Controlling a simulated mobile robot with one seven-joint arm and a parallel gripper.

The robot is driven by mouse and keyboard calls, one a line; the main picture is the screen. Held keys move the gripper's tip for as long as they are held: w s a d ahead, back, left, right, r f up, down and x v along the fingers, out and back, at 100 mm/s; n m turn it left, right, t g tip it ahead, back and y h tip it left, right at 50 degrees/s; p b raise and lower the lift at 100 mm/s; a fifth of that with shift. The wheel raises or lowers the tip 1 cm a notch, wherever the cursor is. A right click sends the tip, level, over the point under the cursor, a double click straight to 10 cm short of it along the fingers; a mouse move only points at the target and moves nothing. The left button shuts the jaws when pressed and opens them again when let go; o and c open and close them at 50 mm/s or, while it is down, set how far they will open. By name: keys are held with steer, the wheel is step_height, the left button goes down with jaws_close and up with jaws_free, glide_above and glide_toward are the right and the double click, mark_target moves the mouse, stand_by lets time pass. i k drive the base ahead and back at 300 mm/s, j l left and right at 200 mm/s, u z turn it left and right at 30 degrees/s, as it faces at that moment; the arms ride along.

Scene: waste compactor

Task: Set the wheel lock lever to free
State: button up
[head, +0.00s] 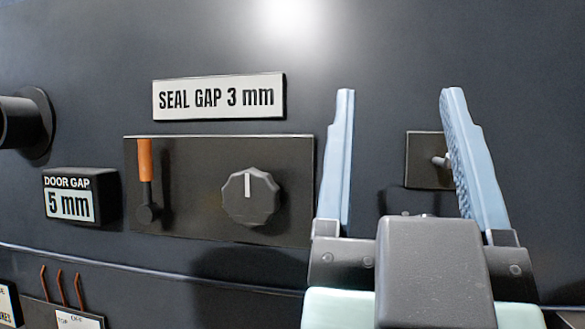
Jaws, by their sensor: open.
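No lever in view carries a readable wheel lock or free label. A lever with an orange handle (145,160) stands upright on a dark panel, its dark pivot at the bottom. A small plate with a metal toggle (440,161) is on the wall at the right; my right finger partly covers it. My gripper (398,95) is open and empty, with its two pale blue fingers pointing up. It is right of the dark panel, and the small plate shows between and behind the fingers.
A round dark knob (251,198) with a white mark pointing up sits right of the orange lever. Signs read "SEAL GAP 3 mm" (219,97) and "DOOR GAP 5 mm" (80,197). A dark cylinder (22,124) juts out at left. Thin orange-brown prongs (62,287) rise at lower left.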

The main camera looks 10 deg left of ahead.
mark_target(150, 212)
steer(key=u, duration=0.95)
steer(key=i+l+u, duration=0.15)
steer(key=l+u, duration=0.15)
steer(key=l, duration=0.2)
